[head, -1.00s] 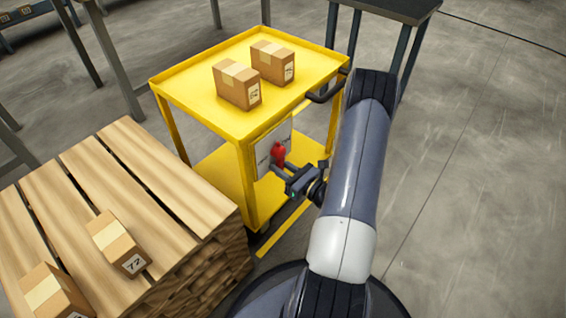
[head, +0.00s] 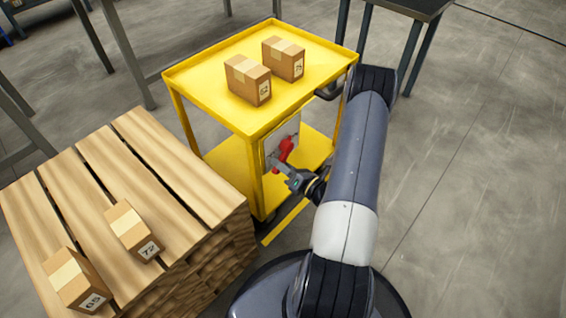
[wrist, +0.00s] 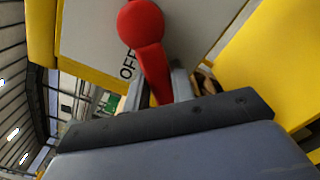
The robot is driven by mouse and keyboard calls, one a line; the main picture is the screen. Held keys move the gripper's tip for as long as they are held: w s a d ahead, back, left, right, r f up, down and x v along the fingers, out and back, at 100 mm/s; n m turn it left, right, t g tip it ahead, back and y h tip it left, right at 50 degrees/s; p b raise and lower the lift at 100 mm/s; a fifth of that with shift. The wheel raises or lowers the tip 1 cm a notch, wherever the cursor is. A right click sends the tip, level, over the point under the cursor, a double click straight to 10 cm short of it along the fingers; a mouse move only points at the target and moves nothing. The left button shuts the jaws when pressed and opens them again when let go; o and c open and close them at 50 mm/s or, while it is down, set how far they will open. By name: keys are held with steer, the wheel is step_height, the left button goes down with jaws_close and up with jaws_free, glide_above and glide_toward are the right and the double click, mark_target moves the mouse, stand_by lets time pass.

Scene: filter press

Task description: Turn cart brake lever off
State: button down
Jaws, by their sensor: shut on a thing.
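The red brake lever (head: 286,148) is mounted on a pale plate (head: 272,154) on the side of the yellow cart (head: 215,105). In the wrist view, the lever's round hub (wrist: 140,23) is at the top and its arm (wrist: 155,70) reaches down between my fingers. My gripper (head: 281,165) is shut on the lever's arm; it also shows in the wrist view (wrist: 160,90). The word OFF is printed on the plate, left of the lever's arm in the wrist view. The arm's tip is hidden behind the gripper body.
Two cardboard boxes (head: 248,80) (head: 283,59) stand on the cart's top shelf. A wooden pallet stack (head: 95,190) with two more boxes (head: 133,232) (head: 77,281) stands at the left, close to the cart. A dark table (head: 408,7) is behind. The floor (head: 480,190) at the right is clear.

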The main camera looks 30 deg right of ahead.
stand_by(0.5)
steer(key=c, duration=1.2)
jaws_free()
steer(key=shift+s, duration=0.1)
steer(key=p+v, duration=0.1)
steer(key=v, duration=0.9)
steer(key=shift+s+p, duration=0.3)
steer(key=shift+p, duration=0.05)
steer(key=shift+d, duration=0.1)
steer(key=shift+b+x, duration=0.85)
steer(key=shift+x, duration=4.6)
